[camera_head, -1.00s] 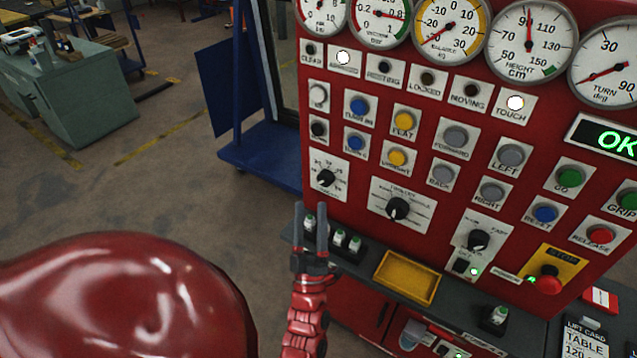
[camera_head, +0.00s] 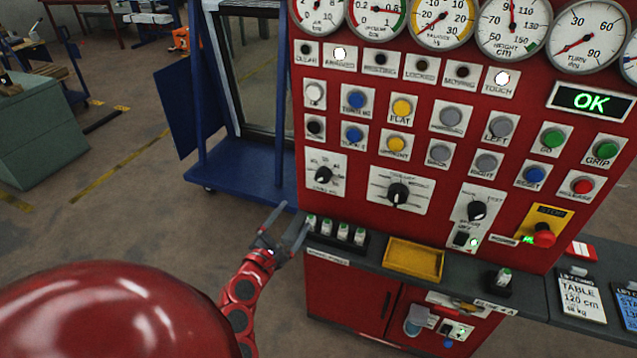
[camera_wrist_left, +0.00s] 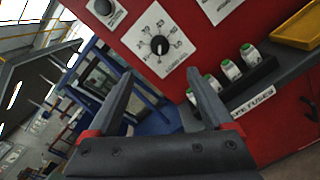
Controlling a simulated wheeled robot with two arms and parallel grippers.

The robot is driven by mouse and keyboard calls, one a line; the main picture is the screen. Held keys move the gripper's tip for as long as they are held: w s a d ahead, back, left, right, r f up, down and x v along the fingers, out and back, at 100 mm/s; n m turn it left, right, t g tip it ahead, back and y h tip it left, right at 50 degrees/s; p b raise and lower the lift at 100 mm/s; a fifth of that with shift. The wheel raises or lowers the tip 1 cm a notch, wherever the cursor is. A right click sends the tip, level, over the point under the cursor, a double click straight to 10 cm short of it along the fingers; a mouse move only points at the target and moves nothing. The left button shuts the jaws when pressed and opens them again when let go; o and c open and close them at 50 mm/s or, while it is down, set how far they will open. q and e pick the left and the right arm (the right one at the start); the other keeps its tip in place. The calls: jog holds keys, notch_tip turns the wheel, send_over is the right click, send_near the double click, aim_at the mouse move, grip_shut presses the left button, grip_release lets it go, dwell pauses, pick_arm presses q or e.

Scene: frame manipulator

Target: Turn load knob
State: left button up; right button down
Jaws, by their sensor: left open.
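The red control panel (camera_head: 340,215) carries a small black dial knob (camera_head: 323,174) on a white plate with marks around it, at its lower left. Its lettering is too small to read surely. The knob also shows in the left wrist view (camera_wrist_left: 159,45), above and between my fingertips. My left gripper (camera_head: 294,218) is open and empty, below and left of the knob, apart from the panel. It also shows in the left wrist view (camera_wrist_left: 160,78) with its fingers spread. A larger black knob (camera_head: 398,194) sits to the right. My right gripper is out of view.
A dark ledge (camera_head: 365,262) juts out below the panel, with several white-and-green fuses (camera_head: 342,232) close to my left gripper. A yellow tray (camera_head: 413,260) lies farther right. A blue cart (camera_head: 240,178) stands behind at left. Open floor lies left of the panel.

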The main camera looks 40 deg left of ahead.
aim_at(321, 179)
pick_arm(q)
jog(key=w+a+p, duration=0.1)
jog(key=w, duration=0.4)
jog(key=w+p, duration=0.1)
jog(key=w, duration=0.4)
jog(key=w+a, duration=0.1)
jog(key=w, duration=0.3)
jog(key=shift+w+a+p, duration=0.35)
jog(key=shift+w+p, duration=0.05)
jog(key=shift+w+a, duration=0.15)
jog(key=shift+w, duration=0.45)
jog(key=shift+c, duration=0.3)
grip_shut()
